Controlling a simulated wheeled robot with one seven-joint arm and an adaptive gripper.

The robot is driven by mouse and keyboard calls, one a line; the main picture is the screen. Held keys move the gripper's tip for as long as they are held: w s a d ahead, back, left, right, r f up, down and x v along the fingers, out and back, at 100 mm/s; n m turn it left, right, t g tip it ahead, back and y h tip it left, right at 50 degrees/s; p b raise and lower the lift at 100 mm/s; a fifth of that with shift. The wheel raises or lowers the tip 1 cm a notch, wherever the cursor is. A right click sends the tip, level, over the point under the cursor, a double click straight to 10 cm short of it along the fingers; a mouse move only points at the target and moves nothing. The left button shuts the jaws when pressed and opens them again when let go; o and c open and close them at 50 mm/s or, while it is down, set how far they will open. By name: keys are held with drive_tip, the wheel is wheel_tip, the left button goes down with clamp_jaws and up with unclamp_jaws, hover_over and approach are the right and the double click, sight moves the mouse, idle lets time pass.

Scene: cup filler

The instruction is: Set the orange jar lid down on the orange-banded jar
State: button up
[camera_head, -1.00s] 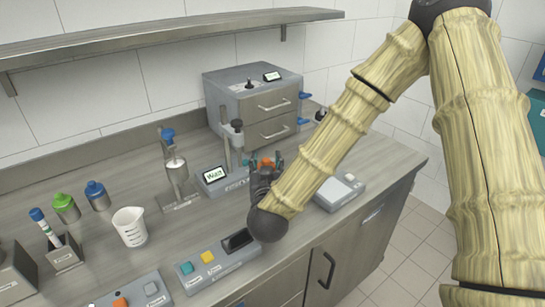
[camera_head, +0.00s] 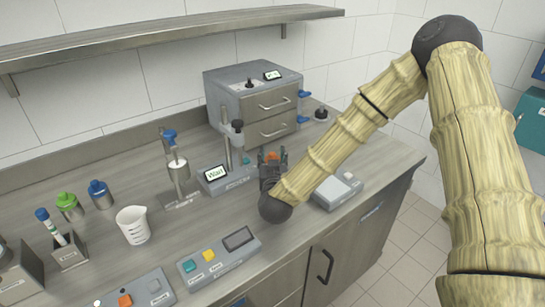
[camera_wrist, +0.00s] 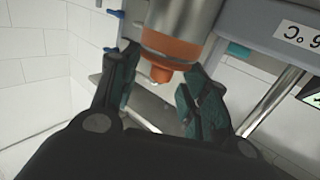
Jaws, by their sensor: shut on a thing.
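My gripper (camera_wrist: 160,85) is shut on the orange jar lid (camera_wrist: 160,73), whose small knob lies between its two fingers in the wrist view. That view looks upside down, since the label there is inverted. The orange-banded jar (camera_wrist: 185,18), a metal cylinder, lines up with the lid, its orange band right against it. I cannot tell whether the lid is fully seated. In the head view, my gripper (camera_head: 272,166) is in front of a bit of orange (camera_head: 271,156), and the jar is mostly hidden.
A grey station with a "Wait" display (camera_head: 215,173) and post stands left of my gripper. Behind is a drawer cabinet (camera_head: 255,95). A button box (camera_head: 218,255), a scale-like device (camera_head: 338,190), a beaker (camera_head: 133,225), green-topped (camera_head: 70,207) and blue-topped (camera_head: 100,194) jars stand around.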

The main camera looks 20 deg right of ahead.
drive_tip(key=shift+s+f, duration=0.15)
drive_tip(key=shift+f, duration=0.35)
drive_tip(key=shift+s+f+b, duration=0.15)
drive_tip(key=shift+f+b, duration=0.2)
drive_tip(key=shift+b, duration=0.05)
drive_tip(key=o, duration=0.7)
drive_tip(key=shift+f, duration=0.2)
drive_tip(key=shift+o, duration=0.2)
drive_tip(key=shift+s, duration=0.15)
drive_tip(key=shift+d, duration=0.1)
drive_tip(key=shift+r, duration=0.25)
drive_tip(key=r+b+v, duration=0.1)
drive_tip(key=v, duration=1)
drive_tip(key=shift+r, duration=0.15)
